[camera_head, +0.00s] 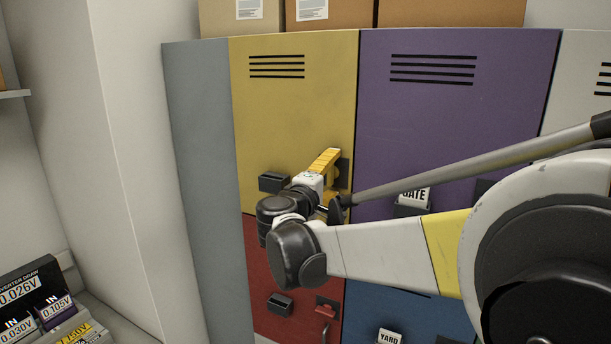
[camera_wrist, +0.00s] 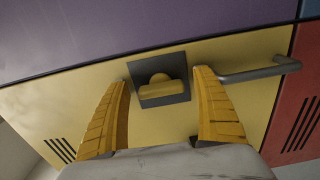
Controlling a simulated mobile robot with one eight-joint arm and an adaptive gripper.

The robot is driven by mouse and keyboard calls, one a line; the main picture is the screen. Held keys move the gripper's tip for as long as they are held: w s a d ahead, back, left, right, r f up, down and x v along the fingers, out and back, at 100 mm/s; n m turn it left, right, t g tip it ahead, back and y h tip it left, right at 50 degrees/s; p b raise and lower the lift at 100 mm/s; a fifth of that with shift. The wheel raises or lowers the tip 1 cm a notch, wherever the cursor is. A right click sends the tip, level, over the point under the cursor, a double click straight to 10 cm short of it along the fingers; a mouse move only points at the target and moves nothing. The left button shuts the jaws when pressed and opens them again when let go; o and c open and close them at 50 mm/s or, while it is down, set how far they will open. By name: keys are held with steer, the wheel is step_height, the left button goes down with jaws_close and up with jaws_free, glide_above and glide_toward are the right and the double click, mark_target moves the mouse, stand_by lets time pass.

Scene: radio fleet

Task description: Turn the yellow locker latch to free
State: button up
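The yellow locker (camera_head: 295,110) is closed, with vent slots near its top. Its yellow latch (camera_wrist: 163,88) sits on a dark square plate (camera_wrist: 145,100) in the wrist view. The latch's knob lies lengthwise roughly across that picture. In the head view the plate (camera_head: 344,174) shows at the door's right edge, with the latch largely hidden by my gripper. My gripper (camera_wrist: 161,77) has two yellow ribbed fingers. They are spread apart, one on each side of the plate, with the latch between their tips in the picture. Contact with the latch is not visible. My gripper also shows in the head view (camera_head: 325,160).
A grey bar handle (camera_wrist: 255,74) is close by the right finger in the wrist view. A purple locker (camera_head: 450,120) adjoins on the right; red (camera_head: 265,255) and blue (camera_head: 410,310) lockers are below. A dark holder (camera_head: 273,182) projects from the yellow door.

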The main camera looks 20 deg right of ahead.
steer(key=v, duration=1.2)
steer(key=shift+s+f, duration=0.1)
steer(key=s+d+f+m+g+y+b, duration=0.1)
steer(key=s+f+g+y+b, duration=0.2)
steer(key=f+b, duration=0.65)
steer(key=s+d+f+m+y+b, duration=0.15)
steer(key=s+f+b, duration=0.3)
steer(key=f, duration=0.95)
steer(key=s+a+f+m+y+b, duration=0.1)
steer(key=s+a+f+y+b, duration=0.2)
steer(key=f, duration=0.5)
steer(key=s+a+f+m+y+b, duration=0.2)
steer(key=s+a+f+b, duration=0.3)
steer(key=f, duration=0.3)
steer(key=s+a+f+m+y+b, duration=0.2)
steer(key=f+b, duration=0.4)
steer(key=f, duration=0.3)
steer(key=s+a+y, duration=0.1)
steer(key=s+y, duration=0.1)
steer(key=shift+a+g+y, duration=0.35)
steer(key=shift+a+g, duration=0.05)
